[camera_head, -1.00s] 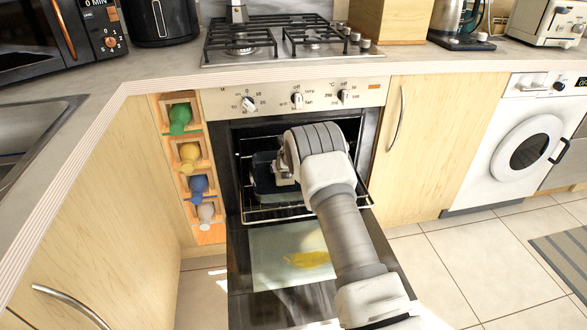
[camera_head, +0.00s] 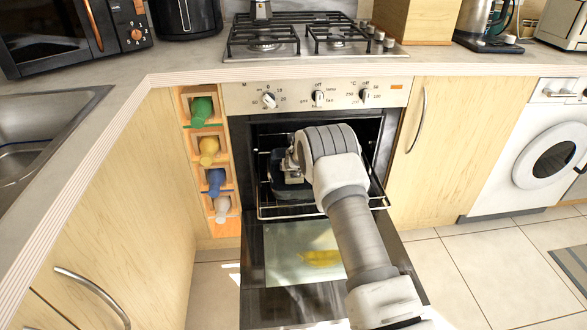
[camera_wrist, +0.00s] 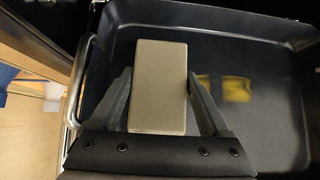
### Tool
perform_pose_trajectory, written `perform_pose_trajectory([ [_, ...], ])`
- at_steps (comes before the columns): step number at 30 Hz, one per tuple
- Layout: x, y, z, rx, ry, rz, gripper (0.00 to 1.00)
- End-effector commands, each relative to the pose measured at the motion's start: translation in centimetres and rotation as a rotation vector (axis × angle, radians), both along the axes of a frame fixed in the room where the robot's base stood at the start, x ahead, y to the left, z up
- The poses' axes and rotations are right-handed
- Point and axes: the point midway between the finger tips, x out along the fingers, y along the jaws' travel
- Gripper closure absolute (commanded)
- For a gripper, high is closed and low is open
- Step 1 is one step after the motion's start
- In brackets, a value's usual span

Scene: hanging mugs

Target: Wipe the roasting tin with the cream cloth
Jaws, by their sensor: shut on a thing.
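The cream cloth (camera_wrist: 160,85) looks like a flat, pale beige block in the wrist view. My gripper (camera_wrist: 159,72) is shut on it, one dark finger on each side. The roasting tin (camera_wrist: 270,115) is dark blue-grey with raised walls, and the cloth is over its left part. I cannot tell whether the cloth touches its floor. A yellow patch (camera_wrist: 237,89) shows in the tin, right of the cloth. In the head view, the tin (camera_head: 281,186) is in the open oven, partly hidden by my gripper and arm; the cloth cannot be made out there.
The tin sits on a wire oven rack (camera_head: 275,216). The oven door (camera_head: 285,300) is folded down, with a yellow smear (camera_head: 320,257) showing on its glass. A hob (camera_head: 312,38) is above.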

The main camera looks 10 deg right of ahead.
Motion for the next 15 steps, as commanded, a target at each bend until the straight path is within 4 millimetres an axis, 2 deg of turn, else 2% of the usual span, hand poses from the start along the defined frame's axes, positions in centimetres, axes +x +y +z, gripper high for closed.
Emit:
perform_pose_trajectory([
  [15,0.0,0.03,-1.06,0.0,0.0,0.0,0.68],
])
